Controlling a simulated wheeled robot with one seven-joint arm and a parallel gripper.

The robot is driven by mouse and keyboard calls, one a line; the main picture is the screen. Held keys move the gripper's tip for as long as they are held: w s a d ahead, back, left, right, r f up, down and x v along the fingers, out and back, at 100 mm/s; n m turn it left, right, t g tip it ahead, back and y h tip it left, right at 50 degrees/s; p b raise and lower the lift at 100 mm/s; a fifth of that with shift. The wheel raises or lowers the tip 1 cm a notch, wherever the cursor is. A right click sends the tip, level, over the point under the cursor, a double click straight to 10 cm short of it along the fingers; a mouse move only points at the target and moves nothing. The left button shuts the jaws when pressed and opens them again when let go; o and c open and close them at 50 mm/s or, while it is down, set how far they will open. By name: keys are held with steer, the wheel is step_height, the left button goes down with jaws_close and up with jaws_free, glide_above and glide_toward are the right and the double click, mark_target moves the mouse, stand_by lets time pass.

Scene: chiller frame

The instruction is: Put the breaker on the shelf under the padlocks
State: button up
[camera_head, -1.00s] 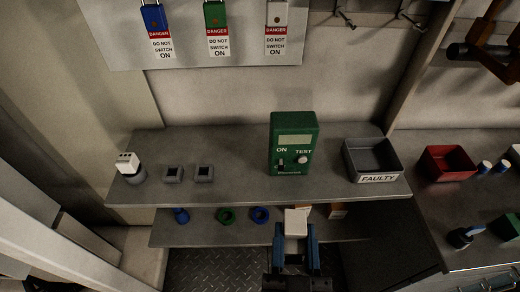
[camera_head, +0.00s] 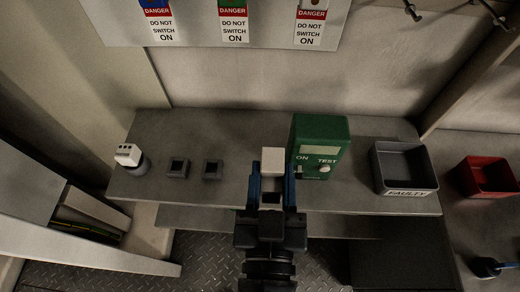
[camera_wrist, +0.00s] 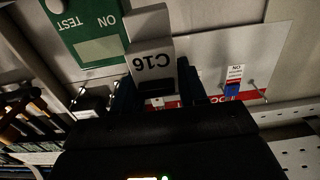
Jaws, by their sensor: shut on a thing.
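The breaker (camera_head: 273,161) is a white block held between the blue fingers of my gripper (camera_head: 272,185). In the wrist view the breaker (camera_wrist: 151,62) shows the mark C16, upside down in the picture. My gripper is shut on it, in front of the upper shelf (camera_head: 240,140) and just left of the green tester. The padlocks hang on a pale board above that shelf, blue (camera_head: 155,4), green (camera_head: 232,3) and a third one, mostly cut off at the top, each with a red and white danger tag.
On the upper shelf stand a green tester (camera_head: 318,140), a grey bin marked FAULTY (camera_head: 404,192), two small dark sockets (camera_head: 178,168) and a white-topped item (camera_head: 129,157). A red bin (camera_head: 488,178) is at right. The shelf between sockets and tester is clear.

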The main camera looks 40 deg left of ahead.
steer(key=shift+w+a+f+b, duration=0.8)
steer(key=shift+a+f+b, duration=0.2)
steer(key=shift+a+f, duration=0.45)
steer(key=shift+w+a+f+b, duration=0.9)
steer(key=shift+a+f, duration=0.3)
steer(key=shift+f, duration=0.55)
steer(key=shift+w+a+f+b, duration=0.75)
steer(key=shift+a+f+b, duration=0.3)
steer(key=shift+a+f, duration=0.4)
steer(key=shift+d+f, duration=0.15)
steer(key=shift+f, duration=0.15)
steer(key=o, duration=1.2)
steer(key=shift+r, duration=0.1)
steer(key=shift+s+d, duration=0.15)
steer(key=shift+s, duration=0.1)
steer(key=v, duration=1.1)
steer(key=shift+s, duration=0.2)
steer(key=shift+d, duration=0.1)
